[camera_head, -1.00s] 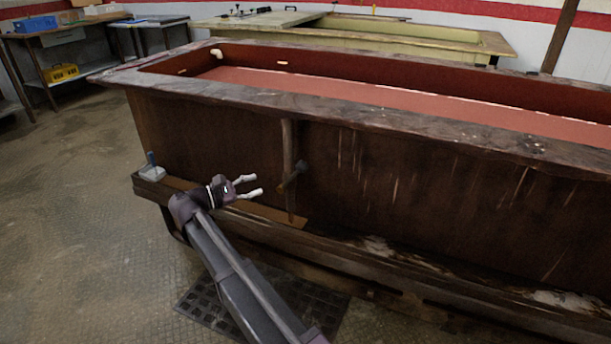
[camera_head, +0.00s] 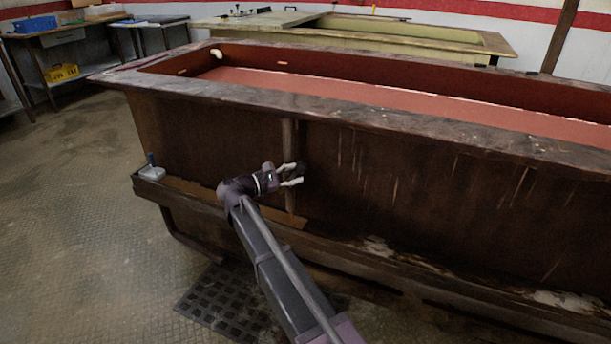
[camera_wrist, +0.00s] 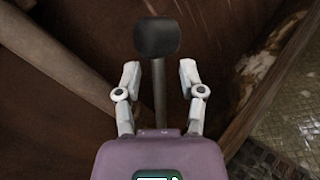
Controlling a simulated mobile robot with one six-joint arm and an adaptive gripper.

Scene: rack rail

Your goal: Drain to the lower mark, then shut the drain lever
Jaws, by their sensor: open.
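The large brown vat (camera_head: 215,135) holds dull red liquid (camera_head: 330,92). A lever with a dark knob (camera_wrist: 156,37) sticks out from the vat's front, and the knob also shows in the head view (camera_head: 302,169). My gripper (camera_head: 295,174) is at this lever. In the wrist view my gripper (camera_wrist: 159,76) is open, with the lever's shaft between its two fingers and a gap on each side. The knob lies beyond the fingertips.
A small grey box with a blue stick (camera_head: 151,170) sits on the ledge at the vat's left corner. A dark grate (camera_head: 225,300) lies on the floor. Open floor (camera_head: 80,200) is at the left.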

